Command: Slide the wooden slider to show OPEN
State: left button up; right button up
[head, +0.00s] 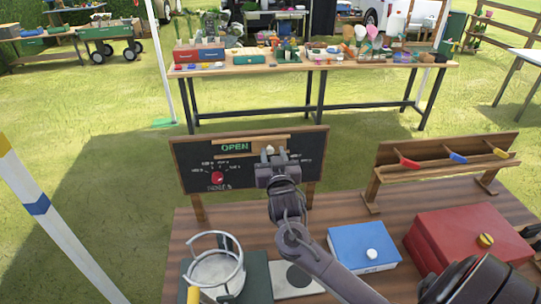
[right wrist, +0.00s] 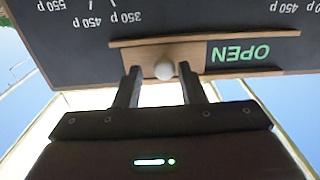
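A black chalkboard sign (head: 250,172) stands at the back edge of the wooden table. A wooden track along its top shows green OPEN lettering (head: 235,147), readable at its left part. The wooden slider (right wrist: 190,54) has a pale round knob (right wrist: 165,69) and sits beside the lettering, on its right in the head view. The right wrist view is upside down, so OPEN appears right of the slider there. My right gripper (head: 277,159) is open, its fingers (right wrist: 159,75) on either side of the knob with gaps showing. My left gripper is out of view.
A red knob (head: 217,178) sits on the board's lower left. On the table are a blue box (head: 363,247), a red box (head: 462,250), a metal ring-topped item (head: 216,269) and a wooden rack (head: 446,156) with coloured pegs. A loaded table (head: 320,66) stands behind on grass.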

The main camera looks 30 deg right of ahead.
jog(key=shift+o, duration=0.3)
jog(key=shift+s+a+f, duration=0.15)
jog(key=shift+s+a, duration=0.1)
jog(key=shift+s, duration=0.1)
jog(key=b+v, duration=0.2)
jog(key=v, duration=0.5)
jog(key=shift+b, duration=0.3)
jog(key=shift+d, duration=0.1)
jog(key=shift+s, duration=0.1)
